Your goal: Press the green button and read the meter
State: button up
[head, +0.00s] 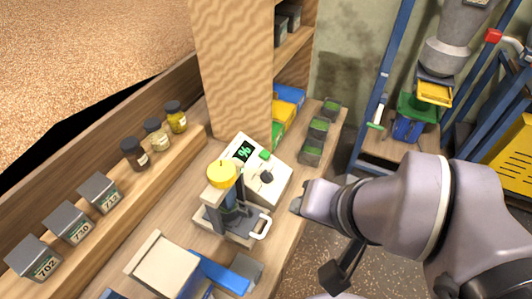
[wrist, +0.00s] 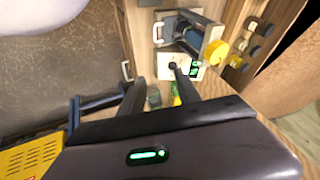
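The meter (head: 246,180) is a pale box on the wooden bench, with a dark display (head: 243,152) showing a green "%" sign; I make out no clear number. The green button (head: 265,154) is on its top beside the display, and a black knob (head: 266,177) is nearer. The meter also shows in the wrist view (wrist: 163,70), where the right finger covers part of it and I cannot make out the button. My gripper (wrist: 158,78) is open and empty, its two fingers well apart. In the head view my arm's end is right of the meter, apart from it.
A yellow-topped sampling device (head: 222,174) stands directly in front of the meter. Small jars (head: 157,134) and grey labelled tins (head: 72,224) line the ledge at left. Coloured bins (head: 287,103) and dark green-filled trays (head: 314,140) are behind. A wooden post (head: 232,75) rises close behind the meter.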

grip_shut()
dwell(1.3)
